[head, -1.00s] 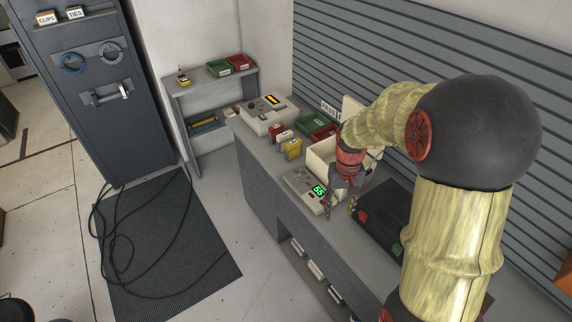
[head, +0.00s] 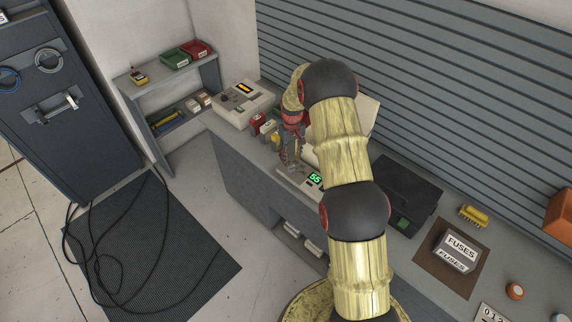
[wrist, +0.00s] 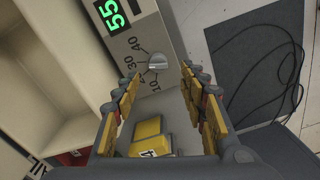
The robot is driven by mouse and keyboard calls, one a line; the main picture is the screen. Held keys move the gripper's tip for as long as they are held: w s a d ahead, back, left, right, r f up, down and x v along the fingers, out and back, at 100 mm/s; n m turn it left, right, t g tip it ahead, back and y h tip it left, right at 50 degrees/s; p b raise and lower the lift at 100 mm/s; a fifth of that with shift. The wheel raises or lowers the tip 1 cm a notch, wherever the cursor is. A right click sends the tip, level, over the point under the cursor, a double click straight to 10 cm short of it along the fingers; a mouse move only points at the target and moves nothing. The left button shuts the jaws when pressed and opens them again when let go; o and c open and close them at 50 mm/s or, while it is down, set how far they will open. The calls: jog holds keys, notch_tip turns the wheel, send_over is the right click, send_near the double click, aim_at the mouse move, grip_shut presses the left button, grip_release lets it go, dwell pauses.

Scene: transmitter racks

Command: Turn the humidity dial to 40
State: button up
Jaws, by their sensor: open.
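The humidity dial (wrist: 157,62) is a small grey knob on a pale control box (wrist: 165,25), ahead of my fingertips in the wrist view. Printed numbers 10, 30 and 40 curve around its left side; a finger partly covers the scale. I cannot clearly tell which number its pointer faces. A green display (wrist: 112,14) on the box reads 55; it also shows in the head view (head: 315,178). My gripper (wrist: 160,80) is open and empty, its fingers on either side of the dial's line, apparently short of it. In the head view my gripper (head: 290,162) hangs over the box's left end and hides the dial.
A yellow block (wrist: 147,135) lies below between my fingers in the wrist view. A cream bin (wrist: 55,60) stands left of the box there. In the head view a beige instrument (head: 243,103) is further back, and a black case (head: 405,190) stands right on the counter.

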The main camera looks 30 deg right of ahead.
aim_at(291, 166)
notch_tip(291, 166, down, 8)
jog(key=shift+w+d+r+p, duration=0.15)
jog(key=shift+r+p, duration=0.1)
jog(key=shift+p, duration=0.15)
jog(key=shift+c, duration=0.4)
grip_shut()
